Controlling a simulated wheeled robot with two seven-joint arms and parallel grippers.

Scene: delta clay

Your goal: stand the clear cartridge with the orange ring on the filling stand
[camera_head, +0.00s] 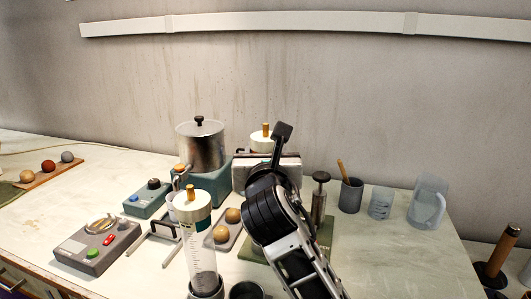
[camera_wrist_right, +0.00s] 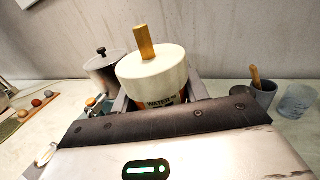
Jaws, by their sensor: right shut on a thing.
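My right gripper (camera_head: 266,160) is shut on a cartridge with a white cap (camera_head: 262,145) and a wooden peg on top. In the right wrist view the cap (camera_wrist_right: 155,75) stands up between the fingers (camera_wrist_right: 158,99), with a strip of orange and the letters "WATER" just below it. The cartridge's lower body is hidden by the gripper. A second clear, graduated cartridge (camera_head: 201,250) with a white cap stands upright in a grey round holder (camera_head: 206,291) at the front. I cannot tell for sure which fixture is the filling stand. My left gripper is not in view.
A metal pot (camera_head: 200,148) on a teal base stands behind. A control box (camera_head: 97,246), a small teal box (camera_head: 147,199) and a tray with balls (camera_head: 224,233) are left of my arm. A metal plunger (camera_head: 319,200), a grey cup (camera_head: 350,194) and clear vessels (camera_head: 428,207) stand right.

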